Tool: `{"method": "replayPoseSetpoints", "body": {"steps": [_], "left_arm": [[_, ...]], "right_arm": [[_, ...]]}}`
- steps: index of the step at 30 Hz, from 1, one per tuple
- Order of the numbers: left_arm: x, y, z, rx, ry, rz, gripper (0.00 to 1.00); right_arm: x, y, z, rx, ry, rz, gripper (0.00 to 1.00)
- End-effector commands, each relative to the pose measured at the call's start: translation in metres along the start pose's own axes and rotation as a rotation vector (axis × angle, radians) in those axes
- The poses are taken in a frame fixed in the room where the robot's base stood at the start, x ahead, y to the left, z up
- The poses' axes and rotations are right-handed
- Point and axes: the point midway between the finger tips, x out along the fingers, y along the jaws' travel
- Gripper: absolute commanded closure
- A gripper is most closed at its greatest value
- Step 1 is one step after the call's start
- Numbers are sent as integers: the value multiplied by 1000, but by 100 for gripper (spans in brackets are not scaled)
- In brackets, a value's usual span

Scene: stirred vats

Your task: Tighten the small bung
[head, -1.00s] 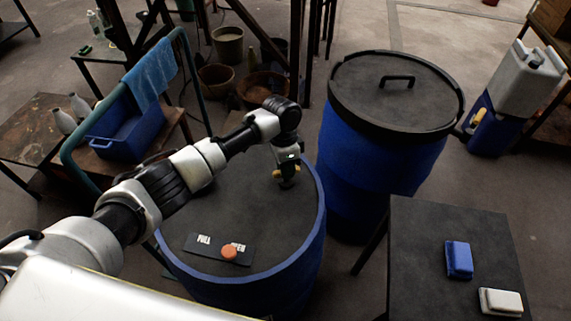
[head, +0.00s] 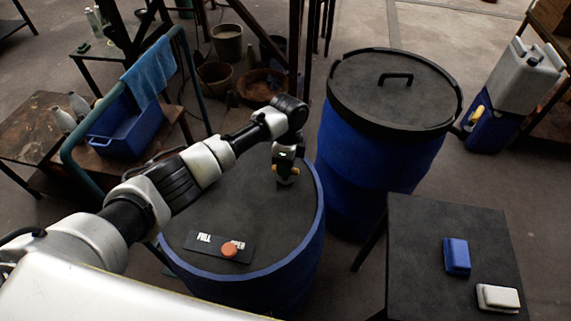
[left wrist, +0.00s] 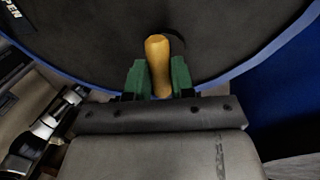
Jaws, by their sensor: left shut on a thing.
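In the head view, a blue drum with a dark lid (head: 215,225) stands in front of me. My left gripper (head: 286,172) is low over the far right part of this lid. In the left wrist view, the green fingers of the gripper (left wrist: 159,80) are shut on a yellow-brown handle (left wrist: 158,55), which stands up over the dark lid. This looks like the small bung's handle; its lower part is hidden. An orange round knob (head: 229,250) sits on a dark labelled plate (head: 205,246) near the lid's front edge. My right gripper is not in view.
A second blue drum with a black handled lid (head: 360,95) stands close behind on the right. A dark table (head: 420,285) at the lower right bears a blue block (head: 457,257) and a white block (head: 499,298). A blue crate (head: 125,135) stands at the left.

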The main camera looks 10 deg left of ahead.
Motion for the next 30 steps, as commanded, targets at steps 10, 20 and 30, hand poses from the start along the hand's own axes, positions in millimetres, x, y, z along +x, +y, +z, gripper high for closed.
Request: {"method": "replayPoseSetpoints", "body": {"steps": [10, 20, 30], "left_arm": [[-1, 0, -1, 8, 0, -2, 100], [0, 0, 0, 5, 0, -1, 52], [-22, -1, -1, 5, 1, -4, 52]], "right_arm": [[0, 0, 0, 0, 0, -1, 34], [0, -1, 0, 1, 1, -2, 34], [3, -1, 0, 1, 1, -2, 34]]}}
